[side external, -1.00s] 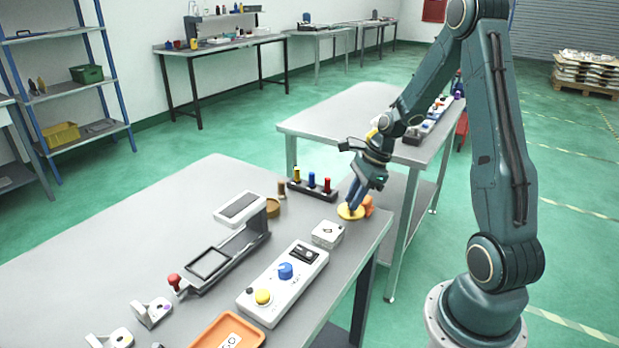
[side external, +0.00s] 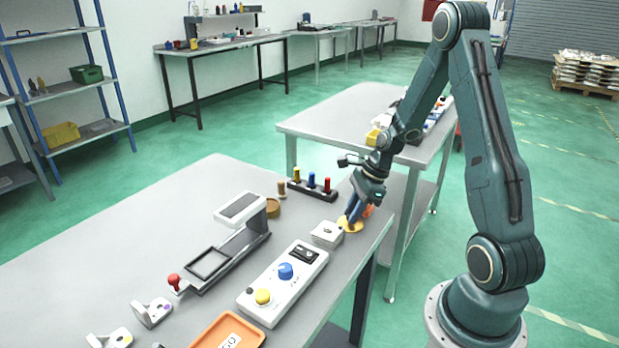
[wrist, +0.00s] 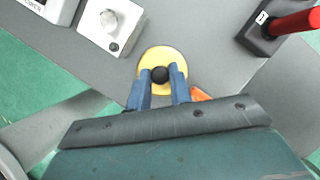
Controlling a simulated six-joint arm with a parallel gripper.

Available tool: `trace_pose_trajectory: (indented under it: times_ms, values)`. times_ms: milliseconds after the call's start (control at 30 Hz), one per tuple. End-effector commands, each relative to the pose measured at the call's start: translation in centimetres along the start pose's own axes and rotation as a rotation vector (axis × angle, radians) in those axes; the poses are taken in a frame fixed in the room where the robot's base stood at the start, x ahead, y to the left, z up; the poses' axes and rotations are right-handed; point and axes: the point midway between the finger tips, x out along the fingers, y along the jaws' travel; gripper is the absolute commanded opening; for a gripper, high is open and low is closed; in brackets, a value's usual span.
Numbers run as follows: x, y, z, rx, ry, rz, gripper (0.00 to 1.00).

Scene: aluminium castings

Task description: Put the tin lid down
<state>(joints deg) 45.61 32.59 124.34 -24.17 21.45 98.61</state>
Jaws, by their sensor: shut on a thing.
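The tin lid is a round yellow disc with a black knob; it shows in the wrist view (wrist: 163,54) and in the side view (side external: 352,226) near the table's right edge. My gripper (side external: 350,217) points down at the lid, and its blue fingers (wrist: 161,84) are shut on the black knob. The lid looks level, at or very close to the table top; I cannot tell whether it touches. An orange object (side external: 368,210), possibly the tin, is partly hidden behind my gripper; a corner of it shows in the wrist view (wrist: 200,95).
A white box with a knob (side external: 327,234) stands close beside the lid. A dark rack of coloured pegs (side external: 312,189) lies behind. A control panel (side external: 283,283) and an orange tray (side external: 228,332) are nearer the camera. The table's right edge is close to the lid.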

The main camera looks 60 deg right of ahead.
Motion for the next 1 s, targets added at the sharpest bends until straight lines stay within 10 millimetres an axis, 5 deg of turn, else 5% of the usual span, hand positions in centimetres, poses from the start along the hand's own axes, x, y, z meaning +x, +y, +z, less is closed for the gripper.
trace_pose_trajectory:
  times_ms: [200, 233, 333, 1000]
  values:
    - [0.3, 0.0, -0.1, 0.0, 0.0, 0.001, 0.0]
    - [0.3, 0.0, -0.1, 0.0, 0.0, 0.0, 0.23]
    - [0.2, 0.0, -0.1, 0.0, 0.0, 0.0, 0.43]
    - [-1.6, -0.1, 0.0, 0.001, -0.001, -0.002, 0.43]
